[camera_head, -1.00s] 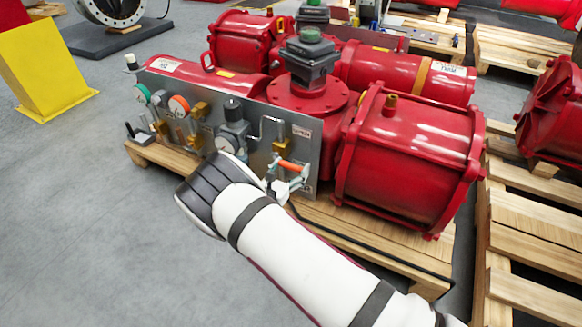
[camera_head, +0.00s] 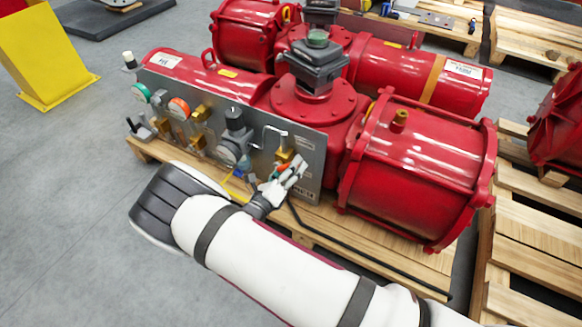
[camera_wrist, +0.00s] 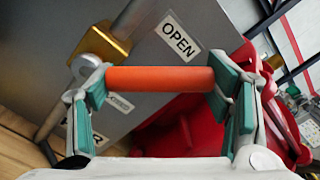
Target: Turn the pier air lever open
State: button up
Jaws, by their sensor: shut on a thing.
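The lever has an orange sleeve (camera_wrist: 160,79) and lies level across the middle of the wrist view. Its sleeve spans between the green-padded fingers of my gripper (camera_wrist: 160,88), which is shut on it. A brass valve body (camera_wrist: 103,45) sits just above the sleeve's left end. A label reading OPEN (camera_wrist: 178,39) is on the grey panel above the sleeve. In the head view, my gripper (camera_head: 285,181) is at the lower right of the grey panel (camera_head: 312,150), and it partly hides the lever.
Gauges, a regulator (camera_head: 234,135) and brass fittings crowd the panel left of my gripper. A large red cylinder (camera_head: 418,160) stands close on the right. The actuator rests on a wooden pallet (camera_head: 400,262). Grey floor (camera_head: 60,210) is clear on the left.

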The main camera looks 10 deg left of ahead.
jog(key=a+r+n, duration=0.1)
jog(key=n, duration=0.1)
jog(key=w+a+r+n, duration=0.1)
jog(key=n, duration=0.1)
jog(key=shift+w, duration=0.2)
jog(key=shift+w+a+r+n, duration=0.2)
jog(key=shift+a+n, duration=0.35)
jog(key=shift+n, duration=0.4)
jog(key=shift+w+a+r+n, duration=0.15)
jog(key=shift+a+n, duration=0.35)
jog(key=shift+n, duration=0.45)
jog(key=shift+f, duration=0.1)
jog(key=o, duration=1.7)
jog(key=shift+s+f, duration=0.1)
jog(key=v, duration=1.2)
